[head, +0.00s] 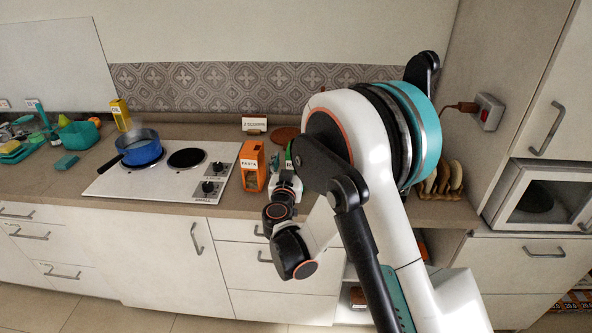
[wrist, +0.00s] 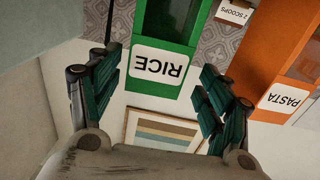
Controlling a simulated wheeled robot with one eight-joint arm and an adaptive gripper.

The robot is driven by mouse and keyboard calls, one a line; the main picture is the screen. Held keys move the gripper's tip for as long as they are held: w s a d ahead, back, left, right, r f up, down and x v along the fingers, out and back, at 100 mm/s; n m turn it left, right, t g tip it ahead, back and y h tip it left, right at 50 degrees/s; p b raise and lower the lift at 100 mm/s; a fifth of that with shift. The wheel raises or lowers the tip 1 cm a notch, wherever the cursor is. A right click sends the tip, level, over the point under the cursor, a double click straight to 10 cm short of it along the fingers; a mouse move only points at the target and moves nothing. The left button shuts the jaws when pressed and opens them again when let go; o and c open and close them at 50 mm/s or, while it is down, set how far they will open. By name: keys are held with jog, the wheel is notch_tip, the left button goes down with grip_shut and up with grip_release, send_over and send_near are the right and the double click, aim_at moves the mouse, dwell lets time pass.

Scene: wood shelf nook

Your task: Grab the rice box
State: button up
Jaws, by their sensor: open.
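The rice box (wrist: 172,88) is green with a white RICE label, which appears upside down in the wrist view. In the head view only a thin green strip of it (head: 289,154) shows on the counter, behind my gripper (head: 288,184) and just right of the pasta box. In the wrist view my gripper (wrist: 160,68) is open, with dark green finger pads on either side of the box in the picture. The box is in front of the fingers and lined up with the gap. Nothing is held, and I cannot tell how far it is from the fingertips.
An orange pasta box (head: 253,167) stands close on the left of the rice box, and at right in the wrist view (wrist: 265,60). A 2 SCOOPS sign (head: 255,124) stands behind. A cooktop (head: 160,185) with a blue pot (head: 141,150) is further left.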

jog(key=w, duration=0.2)
jog(key=w+d+b, duration=0.1)
jog(key=w, duration=0.2)
jog(key=shift+r, duration=0.15)
jog(key=c, duration=1.6)
